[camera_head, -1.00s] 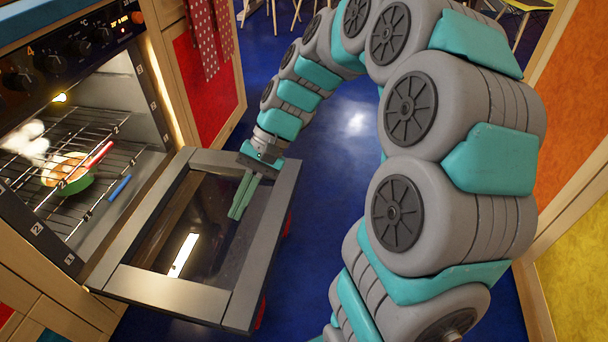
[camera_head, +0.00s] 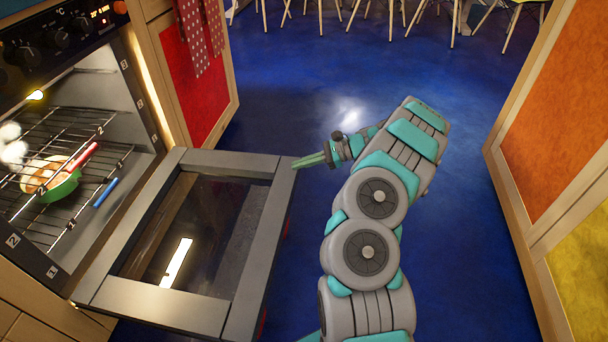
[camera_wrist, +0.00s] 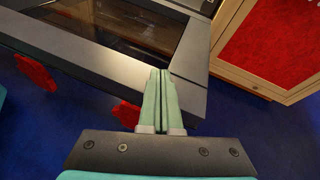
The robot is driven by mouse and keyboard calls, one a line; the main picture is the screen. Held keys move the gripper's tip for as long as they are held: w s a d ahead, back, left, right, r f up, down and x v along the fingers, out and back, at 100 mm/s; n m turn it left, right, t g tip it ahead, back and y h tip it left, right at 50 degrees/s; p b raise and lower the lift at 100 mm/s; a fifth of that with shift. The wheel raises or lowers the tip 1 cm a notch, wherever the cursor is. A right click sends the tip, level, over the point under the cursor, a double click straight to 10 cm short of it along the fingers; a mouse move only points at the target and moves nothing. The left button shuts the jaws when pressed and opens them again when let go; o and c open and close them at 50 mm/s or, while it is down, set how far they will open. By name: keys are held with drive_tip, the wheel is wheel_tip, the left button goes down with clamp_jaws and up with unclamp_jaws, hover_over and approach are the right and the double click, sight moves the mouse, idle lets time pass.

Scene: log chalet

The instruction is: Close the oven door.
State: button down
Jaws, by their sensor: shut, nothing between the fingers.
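The oven door (camera_head: 258,247) is lowered flat in front of the open oven, with its dark glass facing up. It also shows in the wrist view (camera_wrist: 105,62). My gripper (camera_head: 296,164) is shut and empty, close to the door's outer edge near its far corner. In the wrist view the two green fingers (camera_wrist: 158,75) lie together over or beside the door's edge; I cannot tell whether they touch it. The oven (camera_head: 140,110) holds wire racks.
A green pan (camera_head: 62,185) with a red handle sits on an oven rack. Spotted towels (camera_head: 198,30) hang on the red cabinet. Chairs (camera_head: 400,12) stand at the back. An orange-panelled cabinet (camera_head: 560,125) borders the right. The blue floor between is clear.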

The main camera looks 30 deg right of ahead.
drive_tip(key=s+d+f+m+t+h, duration=0.1)
drive_tip(key=d+f+m+t+h, duration=0.2)
drive_tip(key=d+f, duration=0.75)
drive_tip(key=w+a+m+y+b, duration=0.1)
drive_tip(key=w+a, duration=0.4)
drive_tip(key=a, duration=0.2)
drive_tip(key=shift+r, duration=0.35)
drive_tip(key=shift+w, duration=0.1)
